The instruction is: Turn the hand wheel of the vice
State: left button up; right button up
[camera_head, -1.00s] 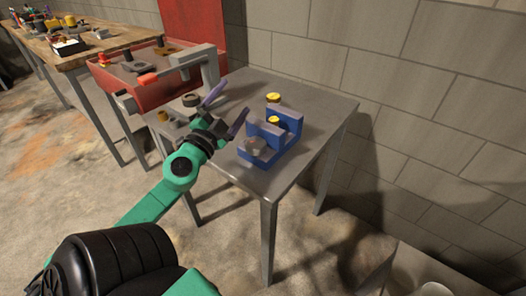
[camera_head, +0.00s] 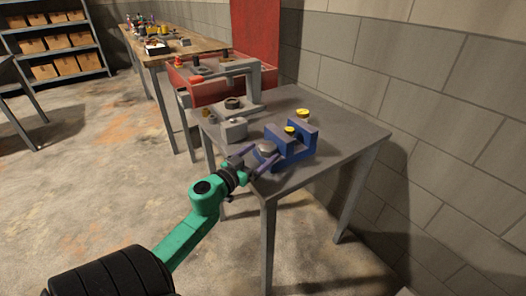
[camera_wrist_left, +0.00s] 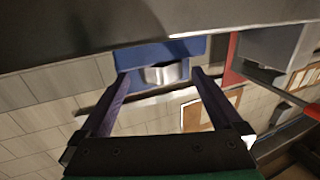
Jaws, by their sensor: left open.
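The blue vice (camera_head: 299,148) stands on the grey metal table, with a yellow-topped piece (camera_head: 290,129) at it. Its hand wheel (camera_head: 266,147) is a rounded grey part on the side facing my arm. My left gripper (camera_head: 261,157) is open at the near left edge of the table, its two purple fingers pointing at the wheel. In the left wrist view the silver wheel (camera_wrist_left: 166,73) shows between the fingertips of the gripper (camera_wrist_left: 161,76), in front of the blue body (camera_wrist_left: 150,52). Contact cannot be told. My right gripper is out of view.
On the metal table (camera_head: 345,138), a grey machine (camera_head: 232,130) stands left of the vice and a yellow-topped piece (camera_head: 303,115) behind it. A red bin (camera_head: 208,90) and a wooden bench (camera_head: 185,45) lie beyond. A block wall (camera_head: 430,80) runs along the right.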

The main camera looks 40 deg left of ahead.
pick_arm(q)
jog(key=shift+w+a, duration=0.1)
jog(key=shift+w, duration=0.75)
jog(key=c, duration=1.3)
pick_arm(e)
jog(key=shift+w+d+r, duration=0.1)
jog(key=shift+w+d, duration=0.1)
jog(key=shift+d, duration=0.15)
pick_arm(q)
jog(key=shift+h, duration=0.4)
jog(key=m+h, duration=0.2)
jog(key=h, duration=0.1)
jog(key=shift+a+m, duration=0.3)
jog(key=shift+m, duration=0.1)
jog(key=m+g+h, duration=0.1)
jog(key=h, duration=0.1)
jog(key=shift+a+f+h, duration=0.1)
jog(key=shift+a+h, duration=0.05)
jog(key=shift+h, duration=0.25)
jog(key=m+h, duration=0.1)
jog(key=m+g+h+b, duration=0.1)
jog(key=shift+w+a+f+h, duration=0.15)
jog(key=shift+a+f+h, duration=0.05)
jog(key=shift+h, duration=0.2)
jog(key=shift+a+r+m+g+h+b, duration=0.1)
jog(key=shift+r+m+g+h+b, duration=0.05)
jog(key=shift+m+g+h+b, duration=0.9)
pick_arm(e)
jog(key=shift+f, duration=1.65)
